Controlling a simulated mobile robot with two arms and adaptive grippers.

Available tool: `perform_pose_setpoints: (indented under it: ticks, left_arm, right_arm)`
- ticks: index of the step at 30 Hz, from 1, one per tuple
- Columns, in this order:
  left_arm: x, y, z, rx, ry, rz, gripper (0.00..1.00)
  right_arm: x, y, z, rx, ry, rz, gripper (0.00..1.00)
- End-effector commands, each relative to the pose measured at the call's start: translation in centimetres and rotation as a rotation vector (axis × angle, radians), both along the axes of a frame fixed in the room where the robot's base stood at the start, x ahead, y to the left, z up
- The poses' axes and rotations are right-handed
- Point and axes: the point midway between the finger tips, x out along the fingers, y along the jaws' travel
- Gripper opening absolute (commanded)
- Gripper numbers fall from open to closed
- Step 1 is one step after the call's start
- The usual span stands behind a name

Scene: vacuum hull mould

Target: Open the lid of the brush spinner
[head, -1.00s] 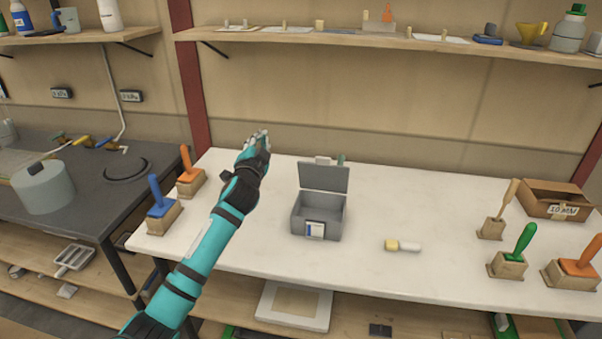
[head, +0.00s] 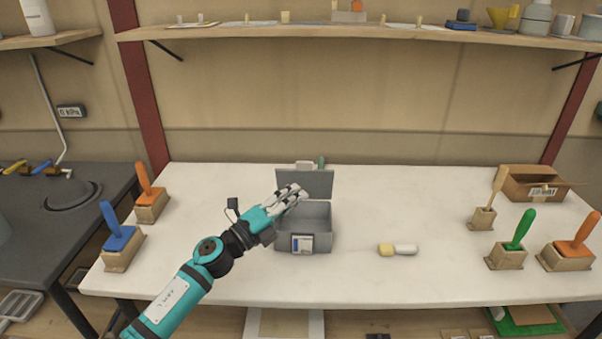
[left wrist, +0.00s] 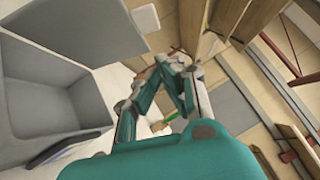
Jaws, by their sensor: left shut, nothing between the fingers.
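A grey box with a hinged lid, which I take to be the brush spinner (head: 318,222), stands at the middle of the white table. Its lid (head: 318,184) stands upright at the back, and the box is open at the top. A label is on its front. In the left wrist view the open box (left wrist: 45,100) fills the left side, with the lid (left wrist: 85,28) above it. My left gripper (head: 297,191) is shut and empty at the box's left, partly in front of the lid and opening. I cannot tell whether it touches. My right gripper is not in view.
On the white table (head: 200,280), a cream-and-white piece (head: 398,249) lies right of the box. Brushes in wooden blocks stand at the left and right ends. An open cardboard box (head: 535,188) is at the back right. The table's front middle is clear.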

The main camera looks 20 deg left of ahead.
Motion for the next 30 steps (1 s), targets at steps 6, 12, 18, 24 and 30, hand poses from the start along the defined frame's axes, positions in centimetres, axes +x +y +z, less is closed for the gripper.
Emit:
perform_pose_setpoints:
  ticks: [6,12,18,24,30]
  left_arm:
    - [3.6,-0.6,1.3,-0.002,-0.001,0.002,0.00]
    - [5.1,-0.2,1.7,-0.002,0.000,0.000,0.00]
    - [5.4,-0.1,1.7,-0.001,0.001,0.001,0.00]
    - [5.4,-0.1,1.8,-0.001,0.002,0.001,0.00]
    - [5.7,0.0,2.9,-0.012,0.040,-0.002,0.00]
  right_arm:
    - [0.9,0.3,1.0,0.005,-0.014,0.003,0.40]
    - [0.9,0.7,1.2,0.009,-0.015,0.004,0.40]
    - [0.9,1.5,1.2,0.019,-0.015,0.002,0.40]
    - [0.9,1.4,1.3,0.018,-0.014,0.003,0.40]
    - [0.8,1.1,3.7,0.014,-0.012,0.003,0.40]
